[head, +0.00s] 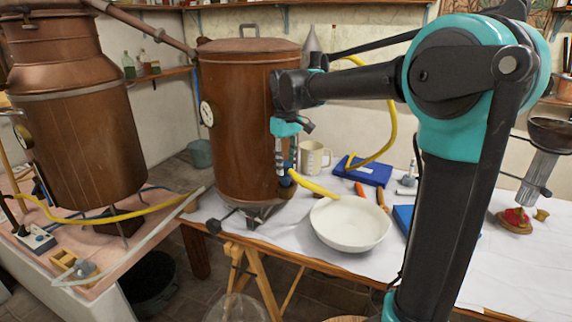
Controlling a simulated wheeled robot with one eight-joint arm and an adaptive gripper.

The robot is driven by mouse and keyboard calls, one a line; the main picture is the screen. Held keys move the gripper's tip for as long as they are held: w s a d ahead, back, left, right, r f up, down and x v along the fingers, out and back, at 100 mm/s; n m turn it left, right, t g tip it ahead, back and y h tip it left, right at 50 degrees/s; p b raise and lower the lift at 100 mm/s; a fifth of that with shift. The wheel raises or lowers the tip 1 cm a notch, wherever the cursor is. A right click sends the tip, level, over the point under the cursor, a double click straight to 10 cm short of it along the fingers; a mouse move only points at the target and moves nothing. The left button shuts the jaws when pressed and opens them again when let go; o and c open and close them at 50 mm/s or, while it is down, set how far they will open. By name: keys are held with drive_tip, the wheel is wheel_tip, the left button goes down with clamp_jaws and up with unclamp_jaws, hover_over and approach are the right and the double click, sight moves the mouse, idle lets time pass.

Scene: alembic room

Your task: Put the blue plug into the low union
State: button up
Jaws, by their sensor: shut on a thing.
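My gripper (285,180) points down beside the lower right side of the copper condenser vessel (243,125). It is shut on the blue plug (284,181), of which only a little blue shows between the fingers. A yellow hose (314,186) runs from the gripper to the right, toward the white bowl. The low union cannot be made out clearly. A small brownish fitting (287,192) shows low at the vessel's right side, close below the fingers. I cannot tell whether the plug touches it.
A white bowl (350,223) stands right of the gripper on the white-covered table (510,265). A large copper still (80,130) stands at left. The front right tabletop is clear.

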drive_tip(key=shift+f, duration=1.45)
idle(3.0)
drive_tip(key=o, duration=1.3)
drive_tip(key=shift+c, duration=0.2)
drive_tip(key=shift+r, duration=0.15)
drive_tip(key=shift+r, duration=3.35)
